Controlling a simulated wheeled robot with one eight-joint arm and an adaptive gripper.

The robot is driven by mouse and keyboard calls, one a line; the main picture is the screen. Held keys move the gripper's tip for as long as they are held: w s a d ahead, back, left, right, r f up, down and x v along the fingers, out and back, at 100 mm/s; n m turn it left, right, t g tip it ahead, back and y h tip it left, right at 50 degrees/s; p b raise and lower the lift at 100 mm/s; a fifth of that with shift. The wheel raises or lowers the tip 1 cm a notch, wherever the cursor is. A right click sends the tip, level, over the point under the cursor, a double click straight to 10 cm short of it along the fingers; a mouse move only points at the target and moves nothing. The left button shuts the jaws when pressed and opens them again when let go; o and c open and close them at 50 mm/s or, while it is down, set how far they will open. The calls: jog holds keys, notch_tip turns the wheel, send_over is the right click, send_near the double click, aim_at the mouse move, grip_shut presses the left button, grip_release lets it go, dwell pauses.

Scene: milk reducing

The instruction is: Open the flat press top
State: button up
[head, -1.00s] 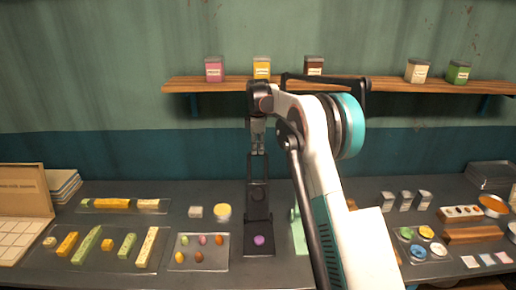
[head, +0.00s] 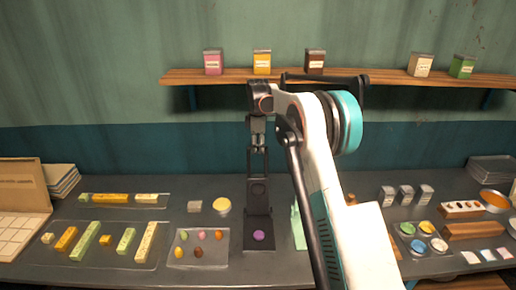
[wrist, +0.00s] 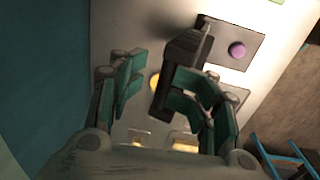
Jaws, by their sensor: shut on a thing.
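The flat press stands at the middle of the bench. Its dark base plate (head: 259,243) bears a round purple piece (head: 259,236), which also shows in the wrist view (wrist: 237,50). Its dark press top (head: 258,190) is raised, standing up behind the base, with a frame-like handle end (head: 249,162) uppermost. My gripper (head: 258,147) is at that upper end, behind and above the base. In the wrist view, a dark part of the press top (wrist: 181,62) lies between the green fingers of my gripper (wrist: 165,95). The exact contact is partly hidden.
A tray of small coloured pieces (head: 198,261) lies left of the press. A pale green stand (head: 298,228) is close on its right, partly behind my arm. The shelf (head: 390,80) with jars runs along the wall behind my arm.

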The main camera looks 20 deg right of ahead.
jog(key=shift+w+d+r, duration=0.1)
jog(key=shift+r, duration=0.2)
notch_tip(320, 180, up, 12)
jog(key=shift+s+a+f, duration=0.2)
jog(key=shift+s, duration=0.2)
dwell(0.4)
